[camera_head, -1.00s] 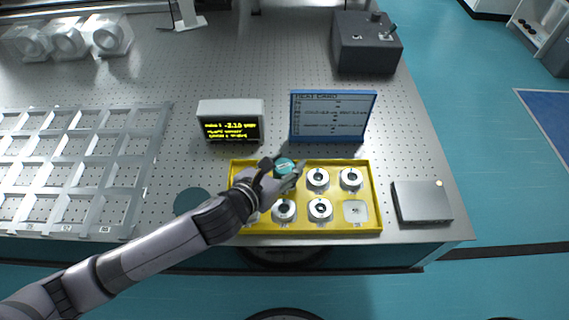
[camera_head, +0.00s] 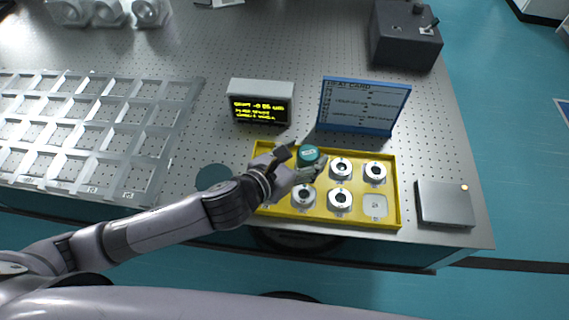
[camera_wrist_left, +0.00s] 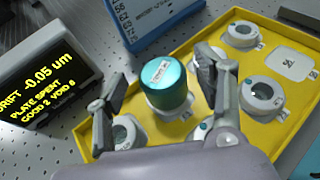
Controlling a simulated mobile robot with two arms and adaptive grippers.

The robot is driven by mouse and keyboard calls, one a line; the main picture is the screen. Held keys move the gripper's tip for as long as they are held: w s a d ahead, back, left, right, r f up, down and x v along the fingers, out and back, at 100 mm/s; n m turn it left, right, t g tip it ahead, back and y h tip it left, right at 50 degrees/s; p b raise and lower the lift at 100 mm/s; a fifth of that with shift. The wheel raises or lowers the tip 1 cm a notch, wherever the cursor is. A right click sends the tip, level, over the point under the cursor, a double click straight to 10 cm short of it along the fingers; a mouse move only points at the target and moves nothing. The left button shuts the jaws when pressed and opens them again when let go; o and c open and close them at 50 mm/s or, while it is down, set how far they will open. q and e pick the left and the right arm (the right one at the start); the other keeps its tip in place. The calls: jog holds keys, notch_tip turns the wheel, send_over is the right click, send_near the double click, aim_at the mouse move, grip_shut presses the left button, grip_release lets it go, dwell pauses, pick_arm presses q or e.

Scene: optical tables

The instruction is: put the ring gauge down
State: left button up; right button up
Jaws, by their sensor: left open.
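The teal cylinder with a white label (camera_head: 309,154), seemingly the ring gauge, stands upright at the back of the yellow tray (camera_head: 399,190). In the left wrist view a gap shows between the cylinder and each finger of the gripper (camera_wrist_left: 158,78). Several white ring-shaped holders with central holes (camera_head: 340,167) sit in the same tray. My right gripper is not in view.
A display box (camera_head: 261,88) and a blue-framed card (camera_head: 362,106) stand just behind the tray. A flat grey box (camera_head: 445,203) lies to its right, a dark round pad (camera_head: 213,177) to its left. A slotted rack (camera_head: 120,148) fills the table's left side.

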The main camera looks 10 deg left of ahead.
pick_arm(q)
jog(key=v, duration=0.9)
jog(key=shift+s, duration=0.1)
